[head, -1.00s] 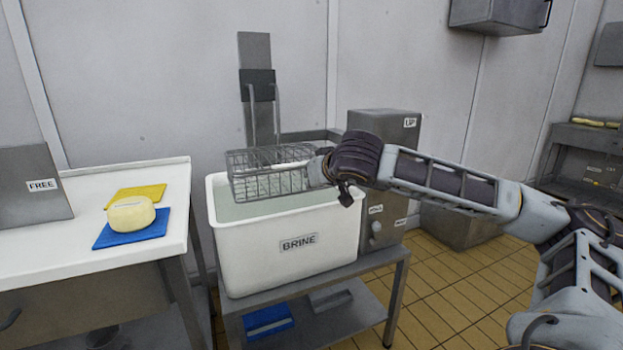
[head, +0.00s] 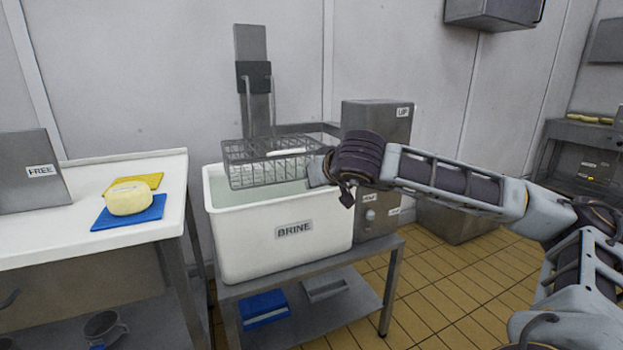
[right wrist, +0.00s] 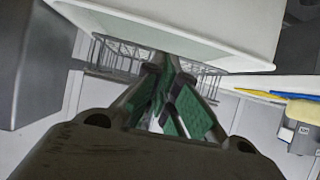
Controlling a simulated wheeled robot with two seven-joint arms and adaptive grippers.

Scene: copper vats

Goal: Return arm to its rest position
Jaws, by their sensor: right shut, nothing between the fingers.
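My right arm reaches in from the right in the head view. Its right gripper (head: 317,172) is at the right end of the wire basket (head: 245,172), above the white brine vat (head: 250,245). The fingers are largely hidden there by my wrist. In the right wrist view, the green-padded fingers of this gripper (right wrist: 172,105) are together with nothing between them. The wire basket (right wrist: 118,58) shows behind them, and whether they touch it I cannot tell. A pale thing lies in the basket. My left gripper is not in view.
The vat stands on a metal stand (head: 395,262) beside a grey control box (head: 375,120) marked UP. At left, a white table (head: 50,228) bears a pale cheese (head: 130,197) on a blue mat (head: 115,218), near a yellow mat (head: 150,180). Tiled floor (head: 455,290) is open at right.

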